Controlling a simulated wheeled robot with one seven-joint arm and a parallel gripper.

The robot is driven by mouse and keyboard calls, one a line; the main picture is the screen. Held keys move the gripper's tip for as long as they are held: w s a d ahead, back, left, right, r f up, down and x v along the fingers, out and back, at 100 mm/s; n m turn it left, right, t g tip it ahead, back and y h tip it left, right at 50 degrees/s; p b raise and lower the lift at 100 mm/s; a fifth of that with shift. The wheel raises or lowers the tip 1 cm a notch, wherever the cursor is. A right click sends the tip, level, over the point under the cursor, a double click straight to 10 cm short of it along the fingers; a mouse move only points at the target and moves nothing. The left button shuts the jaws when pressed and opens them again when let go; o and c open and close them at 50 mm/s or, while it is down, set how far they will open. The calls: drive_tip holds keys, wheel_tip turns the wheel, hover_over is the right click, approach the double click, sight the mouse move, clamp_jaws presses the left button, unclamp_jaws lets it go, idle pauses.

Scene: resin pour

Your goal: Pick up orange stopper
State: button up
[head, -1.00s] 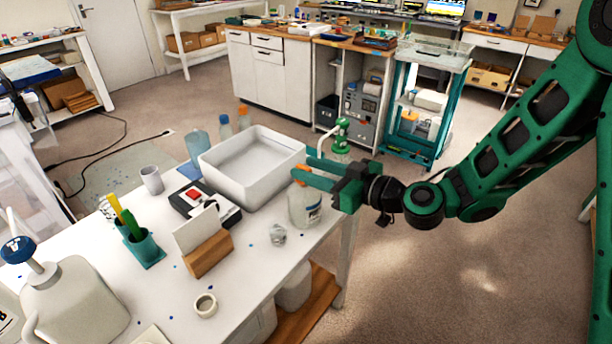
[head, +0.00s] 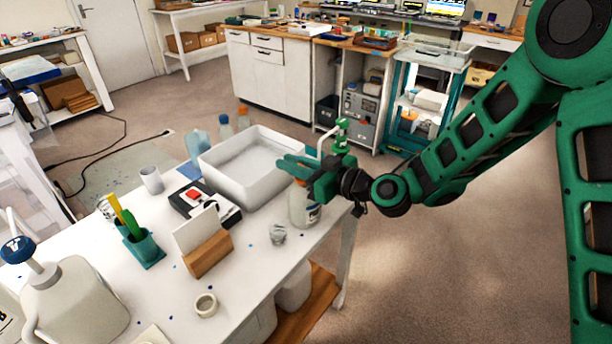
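A clear white bottle with a label (head: 303,208) stands upright near the right edge of the white table, in front of the white tray.
The white tray (head: 228,190) is just behind the gripper. A small clear cup (head: 278,234), a card in a wooden holder (head: 208,256) and a tape ring (head: 205,305) are on the table in front.

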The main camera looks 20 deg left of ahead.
clamp_jaws()
drive_tip(key=shift+r, duration=0.8)
drive_tip(key=s+r, duration=1.1)
drive_tip(key=r, duration=0.2)
drive_tip(key=shift+s+d, duration=0.3)
